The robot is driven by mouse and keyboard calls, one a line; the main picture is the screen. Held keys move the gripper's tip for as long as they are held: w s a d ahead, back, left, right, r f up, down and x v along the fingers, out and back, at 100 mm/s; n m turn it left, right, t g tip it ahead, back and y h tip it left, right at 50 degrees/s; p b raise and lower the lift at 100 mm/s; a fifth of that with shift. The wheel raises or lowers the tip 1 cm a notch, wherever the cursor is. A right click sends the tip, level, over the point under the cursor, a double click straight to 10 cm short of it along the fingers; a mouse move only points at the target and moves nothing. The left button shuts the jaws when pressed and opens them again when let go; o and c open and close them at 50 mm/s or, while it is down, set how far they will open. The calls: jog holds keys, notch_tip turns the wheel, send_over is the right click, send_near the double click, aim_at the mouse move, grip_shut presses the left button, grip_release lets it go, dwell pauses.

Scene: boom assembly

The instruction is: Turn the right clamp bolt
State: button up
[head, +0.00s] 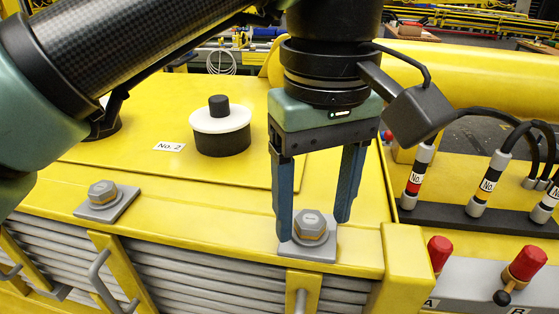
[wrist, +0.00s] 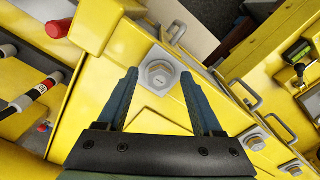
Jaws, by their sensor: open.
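The right clamp bolt (head: 310,225) is a grey hex bolt with a brass-coloured band, on a square grey plate near the front edge of the yellow housing. It also shows in the wrist view (wrist: 160,72), ahead of and between the fingertips. My gripper (head: 312,218) is open and points down over this bolt, with one blue finger to each side of it. The fingers hold nothing; whether they touch the plate I cannot tell. A second clamp bolt (head: 102,192) of the same kind sits on its own plate to the left.
A black and white cap (head: 220,127) stands on the housing behind, near a "No. 2" label (head: 169,146). Hoses with banded fittings (head: 487,185) and red knobs (head: 439,252) are to the right. Grey handles (head: 100,270) stick out along the front.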

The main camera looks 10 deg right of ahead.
aim_at(314, 224)
notch_tip(314, 224, up, 13)
jog(key=p, duration=0.9)
jog(key=shift+f, duration=0.15)
